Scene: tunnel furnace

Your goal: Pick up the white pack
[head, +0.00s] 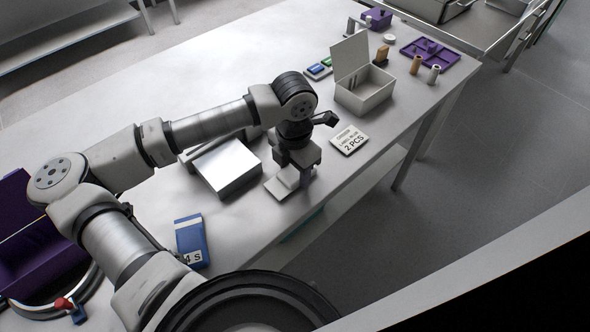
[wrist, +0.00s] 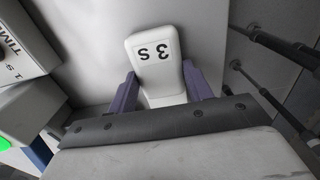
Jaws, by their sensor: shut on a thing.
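The white pack (wrist: 153,50), marked "3 S", sits between the two purple fingers of my gripper (wrist: 160,88) in the wrist view. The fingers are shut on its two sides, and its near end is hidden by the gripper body. In the head view, my gripper (head: 295,178) points down near the front edge of the table, with the white pack (head: 280,187) partly showing under it. I cannot tell whether the pack touches the tabletop.
A grey-white box (head: 226,168) stands just left of my gripper. A label card reading "2 PCS" (head: 349,139) lies to the right, below an open white box (head: 364,97). A blue pack (head: 190,238) marked "4 S" lies nearer. A purple tray (head: 430,52) is farther back.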

